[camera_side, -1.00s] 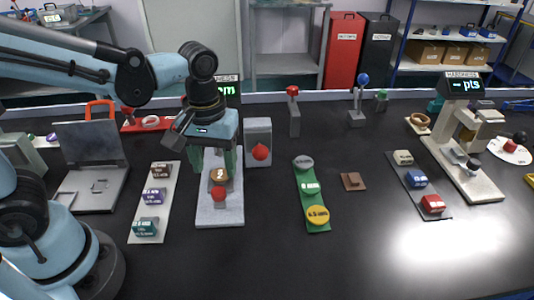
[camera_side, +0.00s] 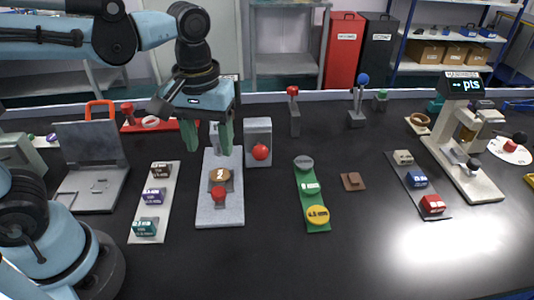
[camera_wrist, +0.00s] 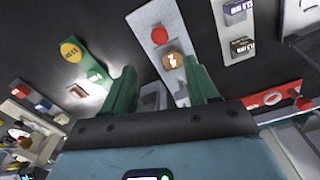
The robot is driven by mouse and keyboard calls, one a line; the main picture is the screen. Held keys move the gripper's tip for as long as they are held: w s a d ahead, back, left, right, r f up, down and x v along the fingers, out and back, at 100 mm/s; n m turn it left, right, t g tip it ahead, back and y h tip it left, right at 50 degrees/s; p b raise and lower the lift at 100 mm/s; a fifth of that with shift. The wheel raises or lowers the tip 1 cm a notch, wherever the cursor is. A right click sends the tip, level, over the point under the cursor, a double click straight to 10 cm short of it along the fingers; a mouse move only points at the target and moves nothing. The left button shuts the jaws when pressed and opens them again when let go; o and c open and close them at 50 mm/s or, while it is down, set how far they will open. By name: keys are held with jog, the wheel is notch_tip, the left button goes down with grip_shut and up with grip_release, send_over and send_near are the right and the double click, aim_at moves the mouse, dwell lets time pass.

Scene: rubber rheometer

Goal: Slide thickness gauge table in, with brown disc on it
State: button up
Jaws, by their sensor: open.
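The thickness gauge (camera_side: 206,213) is a pale grey base standing on the black bench, left of centre in the side view. The brown disc (camera_side: 219,175) lies on its table, just behind a red knob (camera_side: 218,195). In the wrist view the disc (camera_wrist: 173,60) and the red knob (camera_wrist: 159,35) show beyond my fingertips. My gripper (camera_side: 207,148) is open and empty, with green fingers spread, above and behind the disc and apart from it. My arm hides most of the gauge's upper part and display.
A grey block with a red ball (camera_side: 260,152) stands close to the right of the gauge. A strip of labelled blocks (camera_side: 150,232) lies to its left. A green strip with round discs (camera_side: 318,226) lies further right. The front bench is clear.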

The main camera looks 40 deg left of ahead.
aim_at(218, 191)
jog(key=s+f+m+t, duration=0.1)
jog(key=s+m+t, duration=0.3)
jog(key=s+m, duration=0.15)
jog(key=shift+w+x, duration=0.15)
jog(key=shift+x, duration=2.85)
jog(key=shift+w+x, duration=0.1)
jog(key=shift+x, duration=2.9)
jog(key=shift+r, duration=0.1)
grip_shut()
